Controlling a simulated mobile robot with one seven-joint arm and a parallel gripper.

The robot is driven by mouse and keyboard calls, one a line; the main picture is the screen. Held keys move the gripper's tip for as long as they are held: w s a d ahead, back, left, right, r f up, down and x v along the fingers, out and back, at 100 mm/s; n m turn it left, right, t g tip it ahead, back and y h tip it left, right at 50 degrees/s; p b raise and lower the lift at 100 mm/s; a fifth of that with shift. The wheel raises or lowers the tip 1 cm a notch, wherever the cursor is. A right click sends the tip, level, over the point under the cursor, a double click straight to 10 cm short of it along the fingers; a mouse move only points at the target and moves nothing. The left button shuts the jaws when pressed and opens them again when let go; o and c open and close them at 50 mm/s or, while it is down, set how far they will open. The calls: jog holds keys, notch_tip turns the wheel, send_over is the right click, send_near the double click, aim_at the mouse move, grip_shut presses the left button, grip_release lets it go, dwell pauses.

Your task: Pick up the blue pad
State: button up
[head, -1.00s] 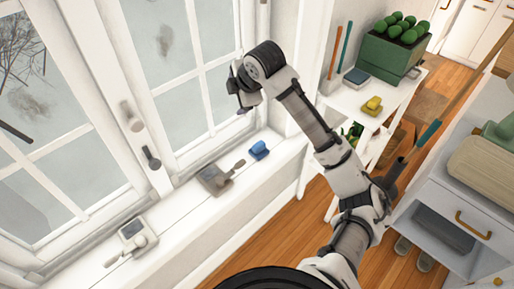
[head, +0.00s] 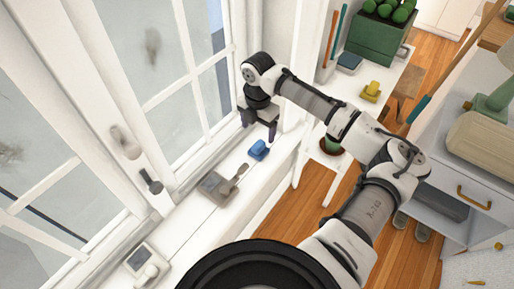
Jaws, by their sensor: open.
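The blue pad (head: 258,150) is a small blue block on the white window sill (head: 185,237), near the sill's right end. My gripper (head: 259,131) is above it, pointing down with its dark fingers spread apart. The gripper is open and empty, and the pad shows just below the fingers. I cannot tell how large the gap in height is.
A grey device with a handle (head: 219,186) lies on the sill left of the pad. Another grey device (head: 145,261) is at lower left. The window frame (head: 152,182) rises behind. A white shelf at right holds a yellow object (head: 371,90) and a green crate (head: 377,40).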

aim_at(259, 144)
notch_tip(259, 144, down, 4)
jog(key=shift+f, duration=0.25)
jog(key=shift+w+d+f+p, duration=0.15)
jog(key=shift+f+p, duration=0.1)
jog(key=shift+f, duration=1.1)
jog(key=shift+w+f+p, duration=0.1)
jog(key=shift+f+p, duration=0.15)
jog(key=shift+f, duration=1.05)
jog(key=c, duration=1.1)
jog(key=shift+o, duration=0.2)
jog(key=shift+r, duration=0.1)
notch_tip(259, 144, up, 20)
jog(key=b, duration=0.1)
jog(key=o, duration=0.4)
jog(key=c, duration=0.3)
